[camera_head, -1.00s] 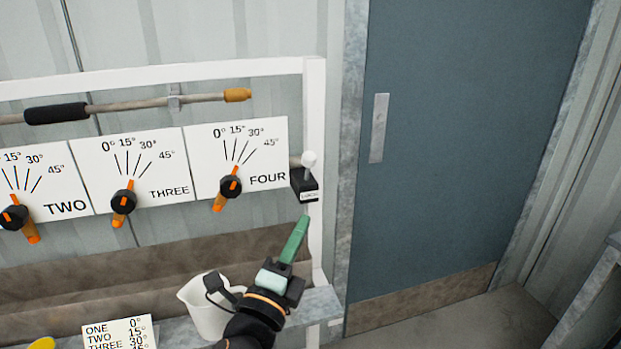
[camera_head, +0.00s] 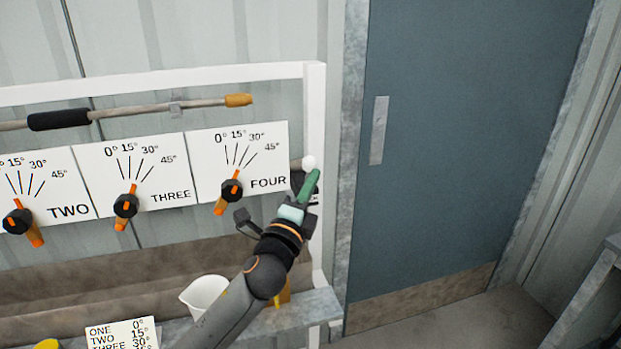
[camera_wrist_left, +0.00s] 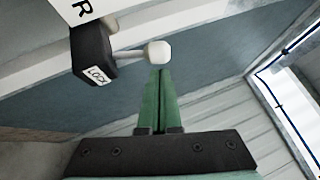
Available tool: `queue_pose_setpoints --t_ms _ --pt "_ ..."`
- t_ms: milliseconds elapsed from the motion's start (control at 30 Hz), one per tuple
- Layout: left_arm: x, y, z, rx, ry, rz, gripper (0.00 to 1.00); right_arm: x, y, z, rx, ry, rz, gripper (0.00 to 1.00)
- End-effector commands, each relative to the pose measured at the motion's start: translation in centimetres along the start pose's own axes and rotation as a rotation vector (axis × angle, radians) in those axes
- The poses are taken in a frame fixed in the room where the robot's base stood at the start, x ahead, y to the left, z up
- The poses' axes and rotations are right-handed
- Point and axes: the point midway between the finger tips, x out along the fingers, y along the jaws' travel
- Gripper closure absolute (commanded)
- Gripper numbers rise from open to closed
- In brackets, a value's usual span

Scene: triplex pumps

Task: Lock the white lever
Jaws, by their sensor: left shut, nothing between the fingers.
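The white lever knob (camera_head: 308,162) sits on a small black lock box at the right end of the dial panel, on the white frame post. In the left wrist view the white knob (camera_wrist_left: 158,53) stands out on a pale stem from the black box (camera_wrist_left: 92,58) marked LOCK. My left gripper (camera_head: 314,177) has its green fingers shut and empty, with the tips just below the knob. The left wrist view shows the fingertips (camera_wrist_left: 159,75) close under the knob; I cannot tell if they touch it. The gripper hides most of the box in the head view. My right gripper is not in view.
Panels with dials TWO, THREE and FOUR (camera_head: 238,167) are left of the lever. A white jug (camera_head: 203,294) and an instruction card (camera_head: 121,333) are below. A blue-grey door (camera_head: 450,150) stands to the right. A bar (camera_head: 150,106) runs above the panels.

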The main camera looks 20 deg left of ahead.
Motion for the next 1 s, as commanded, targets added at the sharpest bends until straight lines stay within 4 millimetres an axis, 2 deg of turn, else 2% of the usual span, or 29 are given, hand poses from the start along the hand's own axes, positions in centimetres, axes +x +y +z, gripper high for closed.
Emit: queue_pose_setpoints --t_ms 467,700,1000 --pt "0.4 0.0 0.4 -0.001 0.000 0.002 1.00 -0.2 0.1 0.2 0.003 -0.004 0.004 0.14" --pt "0.6 -0.5 0.6 -0.022 0.000 0.032 1.00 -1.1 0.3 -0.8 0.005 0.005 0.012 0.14" --pt "0.8 -0.5 0.7 -0.044 0.001 0.061 1.00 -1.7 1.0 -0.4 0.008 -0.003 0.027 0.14"
